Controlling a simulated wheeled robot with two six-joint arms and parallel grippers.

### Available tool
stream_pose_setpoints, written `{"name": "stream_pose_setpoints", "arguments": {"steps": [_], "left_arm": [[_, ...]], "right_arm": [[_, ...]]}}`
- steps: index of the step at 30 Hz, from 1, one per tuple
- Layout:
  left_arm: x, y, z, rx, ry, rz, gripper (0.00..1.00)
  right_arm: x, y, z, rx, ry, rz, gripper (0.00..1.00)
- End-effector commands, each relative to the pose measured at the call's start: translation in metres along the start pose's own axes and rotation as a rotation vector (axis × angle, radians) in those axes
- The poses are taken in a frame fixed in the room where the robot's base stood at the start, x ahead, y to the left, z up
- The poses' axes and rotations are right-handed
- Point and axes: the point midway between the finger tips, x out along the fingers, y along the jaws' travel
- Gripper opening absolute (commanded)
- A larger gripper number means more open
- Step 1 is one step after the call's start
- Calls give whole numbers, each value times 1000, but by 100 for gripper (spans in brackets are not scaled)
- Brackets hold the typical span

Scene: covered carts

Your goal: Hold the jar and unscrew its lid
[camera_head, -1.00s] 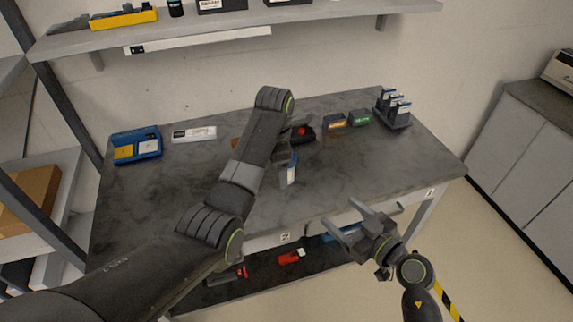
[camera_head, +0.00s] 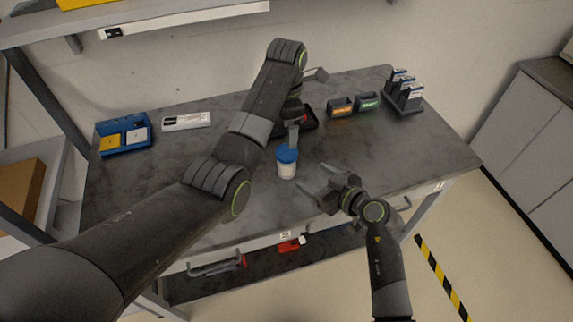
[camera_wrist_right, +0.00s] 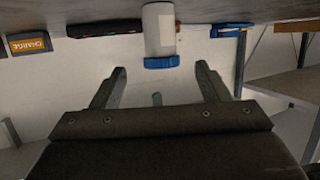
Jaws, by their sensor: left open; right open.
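A white jar (camera_head: 287,171) with a blue lid (camera_head: 287,154) stands upright near the front edge of the workbench. My left gripper (camera_head: 304,105) is open just behind and above the jar, one finger close to the lid. My right gripper (camera_head: 314,176) is open just right of the jar, its fingers pointing at it. In the right wrist view the jar (camera_wrist_right: 159,25) appears upside down, its blue lid (camera_wrist_right: 161,62) lying ahead of the two spread fingers, with nothing between them.
On the workbench (camera_head: 230,225), a blue tray (camera_head: 122,146) and a white box (camera_head: 187,121) lie at left. An orange-labelled bin (camera_head: 340,107), a green-labelled bin (camera_head: 367,102) and a dark rack (camera_head: 404,98) stand at back right. A shelf (camera_head: 150,24) hangs above.

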Motion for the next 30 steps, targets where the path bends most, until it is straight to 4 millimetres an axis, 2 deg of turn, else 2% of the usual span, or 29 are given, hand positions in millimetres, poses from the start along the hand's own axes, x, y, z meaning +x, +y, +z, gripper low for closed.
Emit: {"name": "stream_pose_setpoints", "arguments": {"steps": [6,15,21,30], "left_arm": [[0,0,0,0,0,0,72],[0,0,0,0,0,0,72],[0,0,0,0,0,0,72],[0,0,0,0,0,0,72]], "right_arm": [[38,-1,-1,1,1,-2,69],[80,-1,-1,1,1,-3,69],[94,0,0,0,0,-2,69],[98,0,0,0,0,0,69]]}}
